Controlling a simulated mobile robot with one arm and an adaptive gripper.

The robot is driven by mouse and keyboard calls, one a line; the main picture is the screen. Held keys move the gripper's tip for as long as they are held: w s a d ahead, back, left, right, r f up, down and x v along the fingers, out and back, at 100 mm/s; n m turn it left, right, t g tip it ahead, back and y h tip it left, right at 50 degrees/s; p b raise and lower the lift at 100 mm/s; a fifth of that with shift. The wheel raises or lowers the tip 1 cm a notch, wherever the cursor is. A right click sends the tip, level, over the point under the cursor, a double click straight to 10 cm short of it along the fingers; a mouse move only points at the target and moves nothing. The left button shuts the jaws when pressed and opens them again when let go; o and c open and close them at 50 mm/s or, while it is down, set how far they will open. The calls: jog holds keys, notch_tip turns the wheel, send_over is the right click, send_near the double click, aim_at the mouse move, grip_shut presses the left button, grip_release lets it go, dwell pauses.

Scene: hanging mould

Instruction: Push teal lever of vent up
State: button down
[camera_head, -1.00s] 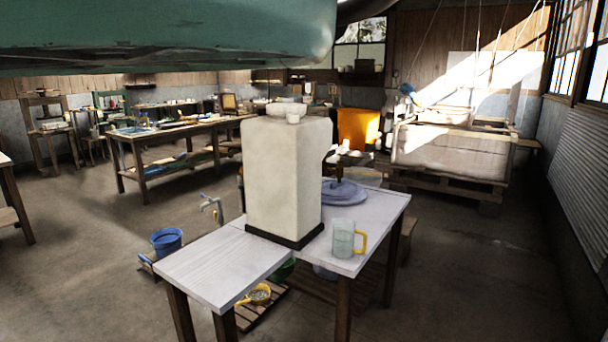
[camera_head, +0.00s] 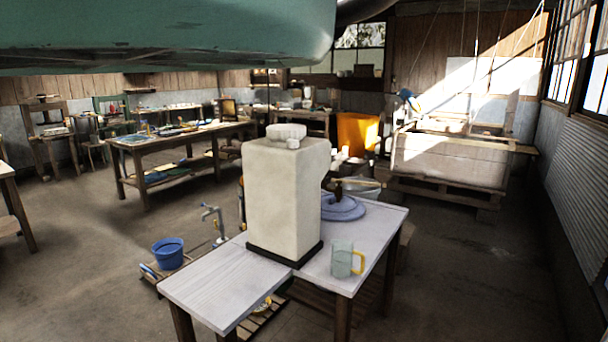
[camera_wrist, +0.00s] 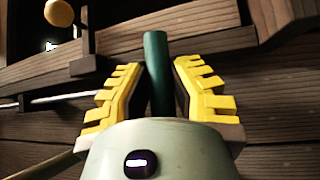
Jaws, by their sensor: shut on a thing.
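In the wrist view, the teal lever (camera_wrist: 156,70) is a dark green-teal round rod. It stands close to upright in the picture between the yellow ribbed fingers of my gripper (camera_wrist: 160,92), which are shut on it. The lever's lower end is hidden behind the pale green gripper body. Behind it are dark wooden boards and a rail, and I cannot tell which of these belong to the vent. The head view shows neither my fingers nor the lever.
In the wrist view, a round yellow-brown knob (camera_wrist: 59,13) is at upper left, and a thin metal rod (camera_wrist: 60,100) runs below it. In the head view, a white table (camera_head: 225,275) carries a tall cream container (camera_head: 285,200) and a mug (camera_head: 341,258). Open floor lies to the right.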

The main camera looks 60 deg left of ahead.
jog(key=shift+s+r, duration=0.15)
jog(key=shift+r, duration=0.25)
jog(key=c, duration=1.2)
grip_release()
jog(key=o, duration=0.4)
jog(key=shift+f, duration=0.1)
jog(key=v, duration=1.2)
jog(key=shift+f, duration=0.15)
jog(key=shift+d, duration=0.1)
